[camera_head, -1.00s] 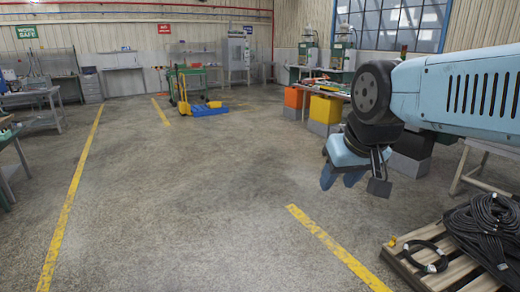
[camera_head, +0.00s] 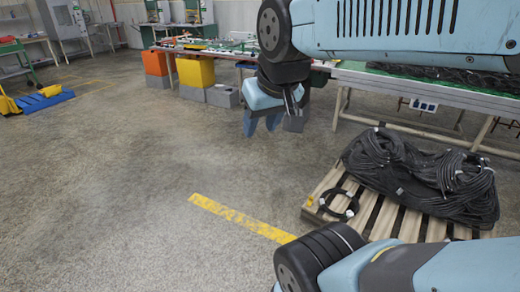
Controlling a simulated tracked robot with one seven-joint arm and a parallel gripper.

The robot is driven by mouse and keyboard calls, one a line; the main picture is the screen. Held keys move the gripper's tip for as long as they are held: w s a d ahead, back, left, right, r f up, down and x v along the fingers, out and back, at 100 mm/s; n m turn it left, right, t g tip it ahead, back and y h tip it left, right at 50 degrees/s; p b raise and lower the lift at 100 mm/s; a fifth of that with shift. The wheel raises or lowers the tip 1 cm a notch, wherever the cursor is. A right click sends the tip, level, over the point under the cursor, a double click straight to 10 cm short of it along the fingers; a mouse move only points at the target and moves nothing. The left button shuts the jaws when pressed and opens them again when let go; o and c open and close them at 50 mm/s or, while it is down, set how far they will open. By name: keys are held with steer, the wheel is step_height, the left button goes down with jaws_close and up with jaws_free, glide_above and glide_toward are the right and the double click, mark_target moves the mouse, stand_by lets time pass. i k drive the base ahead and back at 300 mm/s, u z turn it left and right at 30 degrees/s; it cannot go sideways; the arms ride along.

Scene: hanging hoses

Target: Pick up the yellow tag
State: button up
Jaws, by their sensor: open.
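A small yellow tag (camera_head: 309,201) shows at the left edge of the wooden pallet (camera_head: 387,219), beside a small black hose coil (camera_head: 338,204). It is too small to make out its shape or how it is attached. My gripper (camera_head: 262,128) hangs in the air with its blue fingers pointing down. It is open and empty, up and to the left of the tag in the picture and well apart from it.
A large bundle of black hoses (camera_head: 420,175) lies on the pallet. A long green-edged workbench (camera_head: 440,98) stands behind it. Orange (camera_head: 155,62) and yellow (camera_head: 195,70) bins stand further back. The floor (camera_head: 120,190) left of the pallet is clear, with a yellow line (camera_head: 238,217).

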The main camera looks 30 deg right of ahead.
mark_target(310, 200)
steer(key=z, duration=0.35)
steer(key=i, duration=0.95)
steer(key=z, duration=1.2)
steer(key=i, duration=1)
steer(key=z, duration=0.65)
steer(key=k, duration=0.9)
steer(key=z, duration=0.2)
steer(key=i, duration=0.95)
steer(key=u, duration=0.1)
